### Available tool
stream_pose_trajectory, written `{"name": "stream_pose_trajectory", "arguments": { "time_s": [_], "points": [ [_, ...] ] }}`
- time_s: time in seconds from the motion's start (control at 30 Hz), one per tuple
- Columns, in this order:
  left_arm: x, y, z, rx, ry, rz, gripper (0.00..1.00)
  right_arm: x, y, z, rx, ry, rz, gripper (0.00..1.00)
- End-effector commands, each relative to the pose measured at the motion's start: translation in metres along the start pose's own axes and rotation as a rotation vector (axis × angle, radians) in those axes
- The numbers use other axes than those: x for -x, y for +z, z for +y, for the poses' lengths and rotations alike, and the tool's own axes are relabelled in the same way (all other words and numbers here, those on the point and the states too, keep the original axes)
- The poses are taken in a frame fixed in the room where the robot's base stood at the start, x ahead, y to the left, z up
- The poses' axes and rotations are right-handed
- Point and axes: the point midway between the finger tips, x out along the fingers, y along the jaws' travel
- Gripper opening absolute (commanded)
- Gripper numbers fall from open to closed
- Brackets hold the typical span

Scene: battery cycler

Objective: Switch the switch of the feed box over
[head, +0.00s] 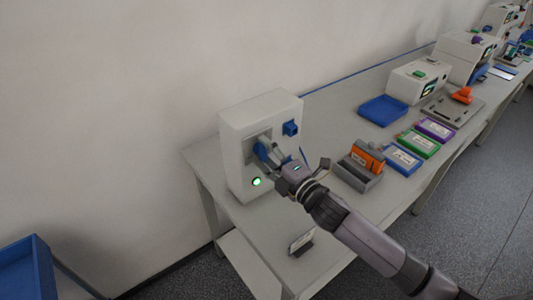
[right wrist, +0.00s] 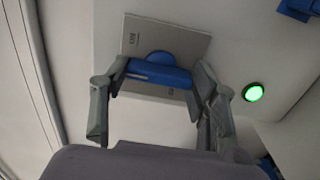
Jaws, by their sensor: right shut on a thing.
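The feed box (head: 236,140) is a white cabinet at the left end of the bench in the head view. Its blue switch handle (right wrist: 157,72) sits on a grey plate (right wrist: 190,42) in the right wrist view. My right gripper (head: 267,151) is at the front of the box, and its fingers (right wrist: 155,84) are shut on the blue handle from both sides. A round green light (head: 256,182) glows below the switch; it also shows in the right wrist view (right wrist: 253,92). The gripper hides part of the switch in the head view. My left gripper is not in view.
A blue connector (head: 291,128) juts from the box front. An orange and grey block (head: 367,158) stands right of my arm, near coloured packs (head: 403,158) and a blue tray (head: 383,110). A small stand (head: 301,242) is at the bench's front edge.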

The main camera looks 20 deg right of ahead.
Motion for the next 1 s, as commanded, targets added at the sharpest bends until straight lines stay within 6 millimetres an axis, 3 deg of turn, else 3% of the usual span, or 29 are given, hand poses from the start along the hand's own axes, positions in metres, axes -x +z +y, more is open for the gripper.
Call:
{"name": "stream_pose_trajectory", "arguments": {
  "time_s": [0.37, 0.4, 0.67, 1.0],
  "points": [
    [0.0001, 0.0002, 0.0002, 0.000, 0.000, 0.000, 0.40, -0.0003, 0.0010, 0.0010, -0.008, 0.002, -0.002, 0.27],
    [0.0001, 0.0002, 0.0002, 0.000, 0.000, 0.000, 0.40, -0.0003, 0.0010, 0.0010, -0.008, 0.002, -0.002, 0.57],
    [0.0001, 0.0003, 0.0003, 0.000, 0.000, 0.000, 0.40, -0.0002, 0.0004, 0.0005, -0.006, 0.001, -0.001, 0.74],
    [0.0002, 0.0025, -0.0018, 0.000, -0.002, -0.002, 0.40, 0.0011, 0.0001, -0.0003, -0.005, -0.001, 0.000, 0.75]
  ]
}}
